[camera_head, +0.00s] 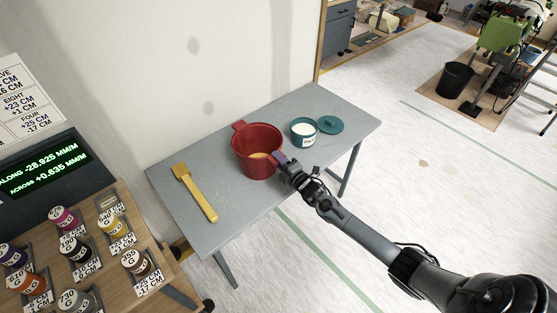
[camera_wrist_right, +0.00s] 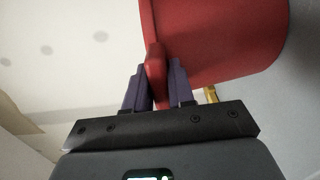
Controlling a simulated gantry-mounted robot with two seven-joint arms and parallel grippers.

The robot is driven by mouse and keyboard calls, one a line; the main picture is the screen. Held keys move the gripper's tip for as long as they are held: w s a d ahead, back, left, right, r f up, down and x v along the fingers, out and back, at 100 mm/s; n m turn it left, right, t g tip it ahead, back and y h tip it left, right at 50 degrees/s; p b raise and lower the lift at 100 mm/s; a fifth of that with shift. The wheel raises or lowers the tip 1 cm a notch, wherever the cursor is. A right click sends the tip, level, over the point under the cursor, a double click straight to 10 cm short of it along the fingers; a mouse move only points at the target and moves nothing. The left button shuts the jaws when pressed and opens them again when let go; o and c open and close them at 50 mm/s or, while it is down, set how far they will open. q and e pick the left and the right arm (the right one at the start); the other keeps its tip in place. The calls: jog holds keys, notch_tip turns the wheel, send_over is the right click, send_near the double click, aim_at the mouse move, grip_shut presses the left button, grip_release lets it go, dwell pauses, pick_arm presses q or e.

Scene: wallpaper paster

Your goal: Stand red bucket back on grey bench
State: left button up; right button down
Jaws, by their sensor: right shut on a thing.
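The red bucket (camera_head: 257,152) is upright at the grey bench (camera_head: 215,165), a little right of its middle. Its open top faces up and something yellowish shows inside. I cannot tell whether its base touches the bench top. My right gripper (camera_head: 281,160) is at the bucket's right side. In the right wrist view its purple fingers (camera_wrist_right: 158,85) are shut on a red handle (camera_wrist_right: 154,68) that sticks out from the bucket wall (camera_wrist_right: 225,35). My left gripper is not in view.
A yellow brush (camera_head: 197,194) lies on the bench's left part. A teal-and-white tub (camera_head: 303,131) and its teal lid (camera_head: 330,125) are close right of the bucket. A wall stands behind the bench. A wooden table with several labelled pots (camera_head: 79,249) is at the lower left.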

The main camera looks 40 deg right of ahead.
jog(key=shift+f, duration=0.1)
jog(key=c, duration=1)
grip_release()
jog(key=shift+o, duration=0.2)
jog(key=shift+s, duration=0.6)
jog(key=s, duration=1)
jog(key=s+a+f+m+g, duration=0.2)
jog(key=s+a+m+g, duration=0.25)
jog(key=a, duration=0.25)
jog(key=s+a+f+m+g, duration=0.25)
jog(key=s+a+m, duration=0.2)
jog(key=a, duration=0.35)
jog(key=s+a+r+m+g, duration=0.2)
jog(key=s+a+m+g, duration=0.1)
jog(key=s, duration=0.5)
jog(key=s+a+r+m+g+y, duration=0.1)
jog(key=s+a+r+m+g, duration=0.2)
jog(key=s, duration=0.5)
jog(key=shift+s+a+r+g+p, duration=0.15)
jog(key=shift+a+r+g+p, duration=0.15)
jog(key=shift+a+g, duration=0.7)
